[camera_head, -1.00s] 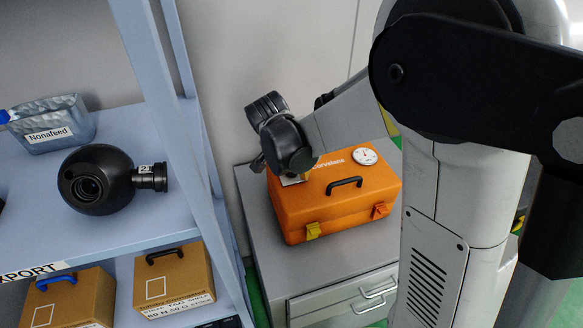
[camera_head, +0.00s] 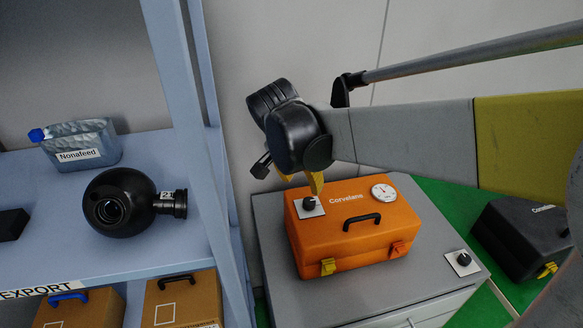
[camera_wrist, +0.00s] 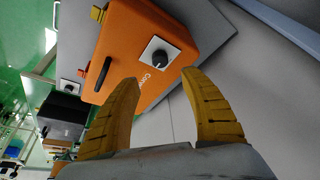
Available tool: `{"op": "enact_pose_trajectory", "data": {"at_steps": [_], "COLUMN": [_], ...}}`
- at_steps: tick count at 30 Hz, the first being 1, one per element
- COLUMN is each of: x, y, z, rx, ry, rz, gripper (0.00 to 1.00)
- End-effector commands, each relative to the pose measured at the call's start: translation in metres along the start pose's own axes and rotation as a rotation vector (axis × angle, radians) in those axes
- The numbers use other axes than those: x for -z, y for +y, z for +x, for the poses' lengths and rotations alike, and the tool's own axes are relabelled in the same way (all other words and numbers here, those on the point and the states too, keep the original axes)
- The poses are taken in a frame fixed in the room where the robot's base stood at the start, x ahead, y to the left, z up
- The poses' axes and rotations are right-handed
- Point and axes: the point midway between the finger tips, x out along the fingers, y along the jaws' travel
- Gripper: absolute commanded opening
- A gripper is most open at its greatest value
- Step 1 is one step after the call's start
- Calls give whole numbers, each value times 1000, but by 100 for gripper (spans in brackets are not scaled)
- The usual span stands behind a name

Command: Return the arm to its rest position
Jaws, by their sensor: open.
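My gripper (camera_head: 302,184) hangs above the back left of an orange Corvelane case in the head view. Its yellow fingers are spread in the wrist view (camera_wrist: 160,98), with nothing between them. The orange case (camera_head: 350,236) sits shut on a grey cabinet top (camera_head: 275,290). It carries a black handle, a round white gauge (camera_head: 383,193) and a white plate with a black knob (camera_head: 309,204). The knob also shows in the wrist view (camera_wrist: 160,58), beyond the fingertips and apart from them. My arm reaches in from the right.
A blue shelf rack (camera_head: 172,240) stands to the left with a Nonafeed container (camera_head: 80,146), a black sphere (camera_head: 120,200) and cardboard boxes (camera_head: 183,301). A black case (camera_head: 520,235) stands at the right on the green floor. A second knob plate (camera_head: 463,262) lies on the cabinet's right.

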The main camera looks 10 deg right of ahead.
Motion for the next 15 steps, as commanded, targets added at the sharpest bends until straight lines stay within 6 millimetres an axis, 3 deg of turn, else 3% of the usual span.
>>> {"op": "enact_pose_trajectory", "data": {"at_steps": [11, 15], "x": [0, -7], "y": [2, 23], "z": [-3, -9], "rx": [4, 49], "ry": [-1, -6], "rz": [-7, -83], "gripper": [53, 53]}}
